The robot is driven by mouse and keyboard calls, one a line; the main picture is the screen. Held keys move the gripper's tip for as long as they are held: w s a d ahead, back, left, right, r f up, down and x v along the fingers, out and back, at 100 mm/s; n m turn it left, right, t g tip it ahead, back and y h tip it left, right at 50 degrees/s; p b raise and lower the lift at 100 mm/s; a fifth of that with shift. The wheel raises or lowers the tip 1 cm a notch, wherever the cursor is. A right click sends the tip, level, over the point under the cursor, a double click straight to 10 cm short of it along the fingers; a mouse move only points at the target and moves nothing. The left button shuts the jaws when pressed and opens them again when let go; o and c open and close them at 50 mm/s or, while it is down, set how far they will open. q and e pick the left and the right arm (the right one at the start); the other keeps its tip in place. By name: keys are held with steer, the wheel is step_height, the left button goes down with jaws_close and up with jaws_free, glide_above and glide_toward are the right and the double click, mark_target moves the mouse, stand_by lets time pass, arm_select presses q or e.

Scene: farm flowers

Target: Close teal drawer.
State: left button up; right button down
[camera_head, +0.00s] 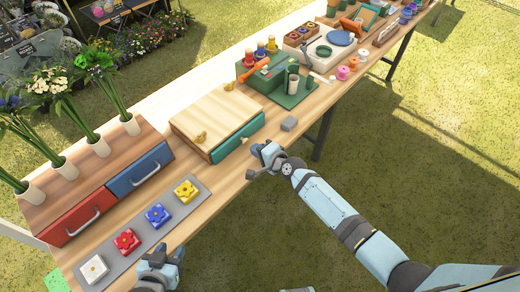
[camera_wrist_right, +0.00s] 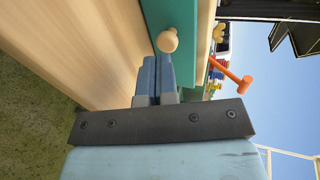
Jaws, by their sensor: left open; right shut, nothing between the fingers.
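The teal drawer (camera_head: 240,137) is in the front of a low wooden box (camera_head: 215,115) on the table. Its exact opening is hard to tell. In the right wrist view its teal front (camera_wrist_right: 172,12) carries a round wooden knob (camera_wrist_right: 167,41). My right gripper (camera_head: 256,151) is shut and empty, just in front of the drawer. In the wrist view its fingers (camera_wrist_right: 156,65) point at the teal front, close below the knob; I cannot tell whether they touch. My left gripper (camera_head: 160,262) is open and empty at the table's front edge, far from the drawer.
Red (camera_head: 82,216) and blue (camera_head: 139,170) drawers sit to the left under vases of flowers. A grey tray (camera_head: 141,237) holds coloured flower tiles. A small grey block (camera_head: 289,124) lies right of the teal drawer. A green stand (camera_head: 292,92) with a hammer (camera_head: 254,68) is behind.

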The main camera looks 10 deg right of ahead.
arm_select(q)
steer(key=r+p, duration=0.2)
steer(key=r, duration=0.1)
steer(key=shift+s+p, duration=0.25)
steer(key=shift+p, duration=0.15)
arm_select(e)
steer(key=s+d+r+n+h, duration=0.1)
steer(key=s+d+n, duration=0.3)
steer(key=s, duration=0.6)
steer(key=s+d+r+n+h, duration=0.1)
steer(key=s+d+n, duration=0.3)
steer(key=s, duration=0.5)
steer(key=s+d+r+n+h, duration=0.1)
steer(key=s+d+n, duration=0.3)
steer(key=s, duration=0.6)
steer(key=shift+s+r+n+h, duration=0.15)
steer(key=shift+s+n+h, duration=0.15)
steer(key=shift+n+h, duration=0.65)
